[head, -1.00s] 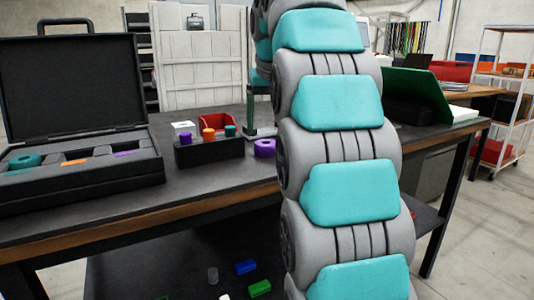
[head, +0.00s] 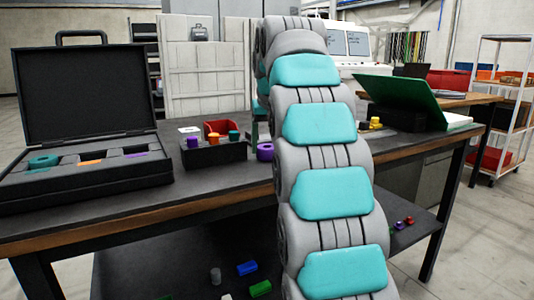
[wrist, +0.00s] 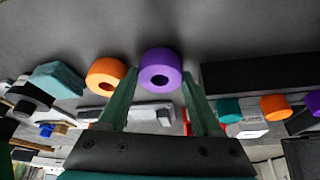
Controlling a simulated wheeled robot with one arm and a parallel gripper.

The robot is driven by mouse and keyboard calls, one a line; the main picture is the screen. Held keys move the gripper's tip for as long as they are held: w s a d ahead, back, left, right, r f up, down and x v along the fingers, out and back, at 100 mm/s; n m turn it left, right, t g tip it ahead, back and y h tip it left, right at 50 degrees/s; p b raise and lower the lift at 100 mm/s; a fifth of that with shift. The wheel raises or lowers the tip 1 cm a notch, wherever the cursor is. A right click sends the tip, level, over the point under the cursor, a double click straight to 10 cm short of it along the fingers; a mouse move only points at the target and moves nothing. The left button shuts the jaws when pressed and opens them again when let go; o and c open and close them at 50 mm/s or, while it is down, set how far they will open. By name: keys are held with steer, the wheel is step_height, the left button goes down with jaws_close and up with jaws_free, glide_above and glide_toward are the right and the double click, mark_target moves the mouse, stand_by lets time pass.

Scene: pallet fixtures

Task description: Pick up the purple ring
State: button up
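The purple ring (wrist: 161,62) lies on the dark tabletop, its hole visible in the wrist view. In the head view the ring (head: 265,152) shows just left of my arm, beside a small black holder (head: 213,156). My gripper (wrist: 160,76) has its two dark green fingers apart, one on each side of the ring in the wrist view. I cannot tell whether the fingers touch it. In the head view my arm hides most of the gripper.
An orange ring (wrist: 105,74) and a teal block (wrist: 57,80) lie left of the purple ring in the wrist view. The holder carries purple, orange and teal pieces. An open black case (head: 85,180) stands left, a green panel (head: 405,95) right.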

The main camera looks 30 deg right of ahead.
steer(key=c, duration=0.9)
steer(key=shift+r, duration=0.15)
steer(key=shift+c, duration=0.2)
